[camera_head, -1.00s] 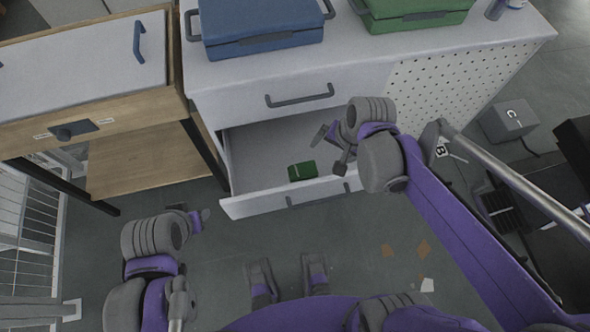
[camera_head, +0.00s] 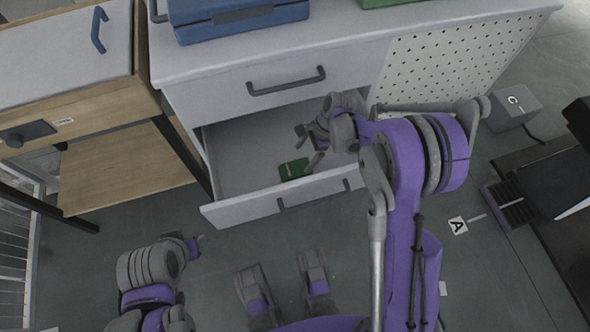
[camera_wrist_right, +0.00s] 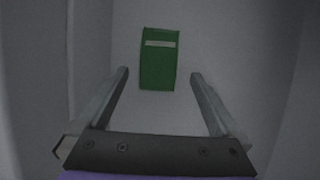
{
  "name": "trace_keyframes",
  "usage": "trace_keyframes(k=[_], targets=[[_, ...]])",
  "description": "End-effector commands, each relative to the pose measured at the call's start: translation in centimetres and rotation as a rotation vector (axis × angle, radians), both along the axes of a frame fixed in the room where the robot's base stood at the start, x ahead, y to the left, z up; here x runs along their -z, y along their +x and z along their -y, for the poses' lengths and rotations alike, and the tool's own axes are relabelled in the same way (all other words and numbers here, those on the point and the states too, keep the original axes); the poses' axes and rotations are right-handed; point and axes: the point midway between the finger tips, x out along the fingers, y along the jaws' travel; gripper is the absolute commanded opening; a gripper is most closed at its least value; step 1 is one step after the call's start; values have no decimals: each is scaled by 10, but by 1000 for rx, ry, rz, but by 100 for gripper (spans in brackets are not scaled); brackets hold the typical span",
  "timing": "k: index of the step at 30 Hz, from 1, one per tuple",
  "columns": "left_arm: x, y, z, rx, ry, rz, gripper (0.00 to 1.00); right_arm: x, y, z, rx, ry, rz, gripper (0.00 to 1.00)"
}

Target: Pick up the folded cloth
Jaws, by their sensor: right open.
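The folded cloth (camera_head: 293,169) is a small green block-like bundle lying in the open drawer (camera_head: 240,212). In the right wrist view the cloth (camera_wrist_right: 158,62) shows a pale stripe near its far end and lies ahead, between the lines of the two fingers. My right gripper (camera_head: 308,146) is at the drawer opening, just above and right of the cloth. In the right wrist view its fingers (camera_wrist_right: 160,78) are apart with nothing between them. My left gripper (camera_head: 197,243) is low on the left, outside the drawer, and its jaws are too small to read.
The cabinet top carries a blue case (camera_head: 235,18) and a green case (camera_head: 385,2). A closed drawer handle (camera_head: 286,81) sits above the open drawer. A wooden workbench (camera_head: 125,165) stands at left. A grey box (camera_head: 515,108) stands on the floor at right.

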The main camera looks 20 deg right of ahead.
Motion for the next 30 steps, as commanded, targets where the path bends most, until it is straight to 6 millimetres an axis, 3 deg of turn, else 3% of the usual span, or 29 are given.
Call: trace_keyframes(k=[16, 23, 25, 30], targets=[[23, 3, 0, 0, 0, -7, 50, 63, -3, -25, -4, -1, 2, 100], [23, 3, 0, 0, 0, -7, 50, 65, -3, -27, -2, -1, 2, 100], [23, 3, 0, 0, 0, -7, 50, 65, -3, -27, -2, -1, 2, 93], [23, 3, 0, 0, 0, -7, 50, 65, -3, -27, -1, -1, 2, 62]])
